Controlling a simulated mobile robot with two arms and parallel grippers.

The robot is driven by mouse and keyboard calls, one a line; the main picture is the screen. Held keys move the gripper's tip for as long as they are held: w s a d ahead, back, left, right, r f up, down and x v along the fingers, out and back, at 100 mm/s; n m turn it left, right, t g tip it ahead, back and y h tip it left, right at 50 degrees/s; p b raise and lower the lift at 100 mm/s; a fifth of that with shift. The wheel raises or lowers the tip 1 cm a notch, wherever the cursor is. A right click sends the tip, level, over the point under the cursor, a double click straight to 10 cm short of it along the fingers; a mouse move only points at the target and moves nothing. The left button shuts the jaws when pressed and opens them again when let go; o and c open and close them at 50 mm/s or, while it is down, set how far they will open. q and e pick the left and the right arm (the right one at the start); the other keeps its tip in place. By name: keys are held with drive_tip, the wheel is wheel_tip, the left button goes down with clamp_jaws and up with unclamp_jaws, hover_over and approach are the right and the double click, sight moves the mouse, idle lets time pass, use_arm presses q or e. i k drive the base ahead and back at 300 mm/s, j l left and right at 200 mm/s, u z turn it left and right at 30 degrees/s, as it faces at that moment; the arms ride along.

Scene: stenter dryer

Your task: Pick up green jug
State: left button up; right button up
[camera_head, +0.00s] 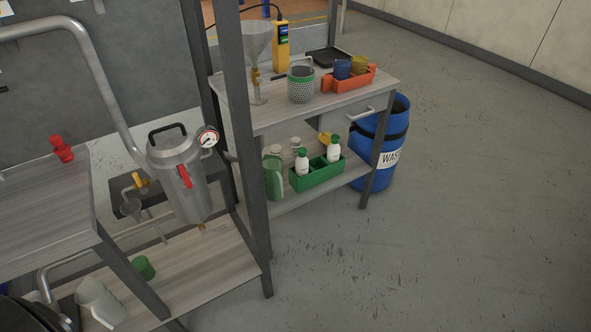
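A green jug-like container (274,177) stands upright on the lower shelf of the right-hand workbench, partly hidden by the dark upright post at its left. A pale cap or top shows above it. It touches or nearly touches the green crate beside it; I cannot tell which. A smaller green cup-like object (144,267) lies on the lower shelf of the left bench. Neither of my grippers shows in the head view.
A green crate (318,178) holds white bottles with green caps. A blue waste barrel (379,168) stands right of the workbench. A metal vessel with a gauge (178,175) stands left of the post. A white jug (100,300) is low at left. The floor at right is clear.

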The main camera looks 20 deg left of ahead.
sight(272, 165)
drive_tip(key=i+l+u, duration=0.95)
drive_tip(key=l, duration=0.1)
